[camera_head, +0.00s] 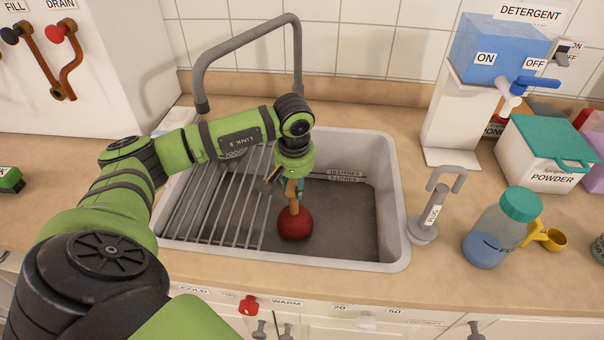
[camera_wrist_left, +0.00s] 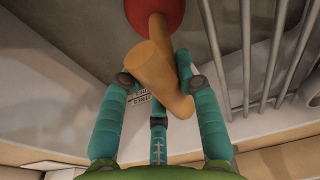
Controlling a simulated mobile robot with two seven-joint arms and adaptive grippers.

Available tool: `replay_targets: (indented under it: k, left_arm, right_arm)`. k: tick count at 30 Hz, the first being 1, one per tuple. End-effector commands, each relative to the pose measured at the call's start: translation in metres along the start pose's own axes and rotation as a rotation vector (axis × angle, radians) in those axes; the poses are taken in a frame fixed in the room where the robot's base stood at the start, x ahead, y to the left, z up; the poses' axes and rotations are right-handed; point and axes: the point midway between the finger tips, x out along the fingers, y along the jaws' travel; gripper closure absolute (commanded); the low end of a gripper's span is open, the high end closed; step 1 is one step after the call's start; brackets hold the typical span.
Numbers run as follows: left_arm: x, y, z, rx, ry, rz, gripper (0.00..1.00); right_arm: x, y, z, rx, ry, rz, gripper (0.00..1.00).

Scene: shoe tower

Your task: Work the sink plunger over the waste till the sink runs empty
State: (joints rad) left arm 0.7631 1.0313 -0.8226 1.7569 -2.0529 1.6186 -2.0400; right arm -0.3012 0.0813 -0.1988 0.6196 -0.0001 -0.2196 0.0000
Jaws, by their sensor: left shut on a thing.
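The sink plunger has a red cup (camera_head: 295,223) and a wooden handle (camera_head: 293,197). It stands near upright inside the grey sink (camera_head: 398,235), with its cup at the sink floor. The waste itself is not visible. My left gripper (camera_head: 290,185) is above the cup, shut on the handle. In the left wrist view the teal fingers (camera_wrist_left: 165,100) close around the tan handle (camera_wrist_left: 150,62), and the red cup (camera_wrist_left: 155,10) is beyond them. My right gripper is not in view. The level marks on the sink's back wall show, and I cannot tell how much water is left.
A slatted metal rack (camera_head: 215,200) covers the sink's left part. The faucet (camera_head: 245,38) arches behind. A grey plug (camera_head: 425,215) stands right of the sink, beside a bottle (camera_head: 497,235) with a teal cap and the powder box (camera_head: 545,155). Fill and drain levers (camera_head: 65,60) are at upper left.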

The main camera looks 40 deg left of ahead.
Motion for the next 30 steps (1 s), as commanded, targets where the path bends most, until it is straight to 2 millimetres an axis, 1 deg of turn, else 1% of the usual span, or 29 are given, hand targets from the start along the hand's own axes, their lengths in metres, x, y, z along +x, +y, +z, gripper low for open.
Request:
replay_targets:
  k: [13,30]
  left_arm:
    - [0.002,-0.001,0.000,0.000,0.001,0.001,1.00]
    - [0.029,0.000,0.003,-0.001,0.002,0.001,1.00]
  right_arm:
    - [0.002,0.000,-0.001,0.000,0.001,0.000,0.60]
    - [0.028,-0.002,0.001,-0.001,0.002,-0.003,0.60]
